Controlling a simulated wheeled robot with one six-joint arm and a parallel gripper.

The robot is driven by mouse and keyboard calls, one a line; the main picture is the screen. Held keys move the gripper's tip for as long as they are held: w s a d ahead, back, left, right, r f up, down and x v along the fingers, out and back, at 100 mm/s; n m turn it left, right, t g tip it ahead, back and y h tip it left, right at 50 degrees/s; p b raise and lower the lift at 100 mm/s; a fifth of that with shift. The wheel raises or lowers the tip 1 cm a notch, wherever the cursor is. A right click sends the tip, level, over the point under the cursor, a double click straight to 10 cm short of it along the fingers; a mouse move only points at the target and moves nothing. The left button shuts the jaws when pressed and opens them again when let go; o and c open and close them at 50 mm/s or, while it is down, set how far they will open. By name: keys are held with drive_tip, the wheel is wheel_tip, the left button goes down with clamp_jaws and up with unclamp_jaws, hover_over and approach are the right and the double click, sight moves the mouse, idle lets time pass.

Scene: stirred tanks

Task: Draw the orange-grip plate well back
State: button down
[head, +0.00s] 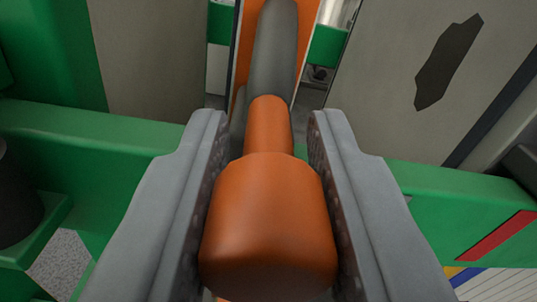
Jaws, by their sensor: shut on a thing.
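The orange grip (268,220) lies between the two jaws of my gripper (270,165), in the lower middle of the head view. My gripper is shut on it. The grip is a thick orange cylinder that narrows to a thinner orange neck and then joins a grey rod (274,50). The rod runs away from me toward an upright orange plate (245,50) with pale edges. The rod covers much of the plate, and the top of the frame cuts it off.
A green beam (100,145) crosses the view behind the jaws on both sides. Grey-beige panels stand at the left (150,50) and right (400,70); the right one bears a dark irregular patch (447,62). A red stripe (497,235) marks the beam at right. A dark round part (15,205) sits at far left.

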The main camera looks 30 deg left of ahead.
drive_tip(key=shift+s+a, duration=0.65)
drive_tip(key=shift+a, duration=0.25)
drive_tip(key=shift+s+a, duration=0.6)
drive_tip(key=shift+a, duration=0.25)
drive_tip(key=c, duration=1.2)
unclamp_jaws()
drive_tip(key=shift+o, duration=0.2)
drive_tip(key=v, duration=1.7)
drive_tip(key=shift+s, duration=0.15)
drive_tip(key=shift+d, duration=0.1)
